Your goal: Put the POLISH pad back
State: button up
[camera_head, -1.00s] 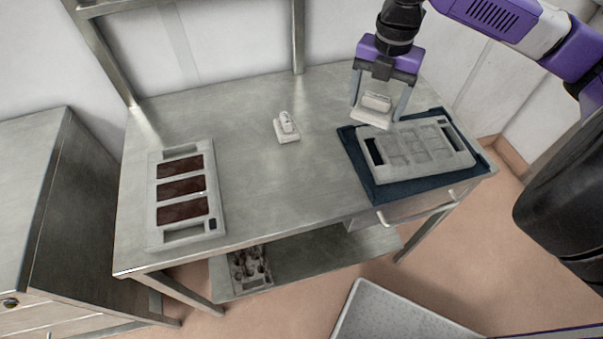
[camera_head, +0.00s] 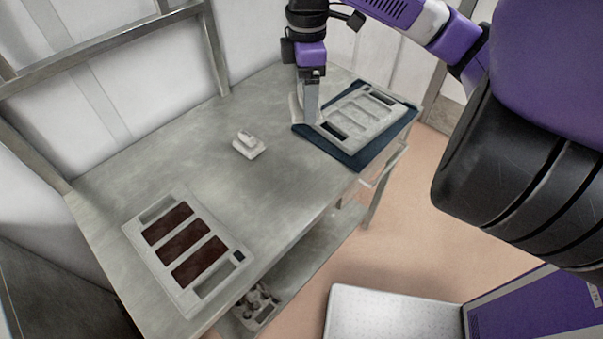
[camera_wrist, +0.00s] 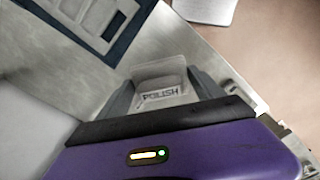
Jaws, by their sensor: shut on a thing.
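My gripper (camera_head: 308,112) is shut on the POLISH pad (camera_wrist: 162,75), a pale block whose lettering reads POLISH in the wrist view. In the head view the fingers hide most of this pad, at the left edge of the blue mat (camera_head: 352,160). I cannot tell whether the pad touches the table. A second pale pad (camera_head: 249,146) with a raised grip sits alone mid-table; its lettering is not readable.
A grey mould (camera_head: 378,116) with several recesses lies on the blue mat. A pale mould (camera_head: 164,268) with three dark brown fillings lies at the table's near left. A lower shelf (camera_head: 310,250) holds a dirty mould (camera_head: 258,305).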

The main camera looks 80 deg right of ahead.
aim_at(306, 170)
jog(key=shift+s+d+m, duration=0.1)
jog(key=shift+s+m, duration=0.1)
jog(key=shift+m, duration=0.3)
jog(key=shift+f, duration=0.4)
notch_tip(306, 170, down, 20)
jog(key=shift+r+b, duration=0.25)
jog(key=shift+b, duration=0.05)
jog(key=o, duration=1.2)
jog(key=shift+r, duration=0.1)
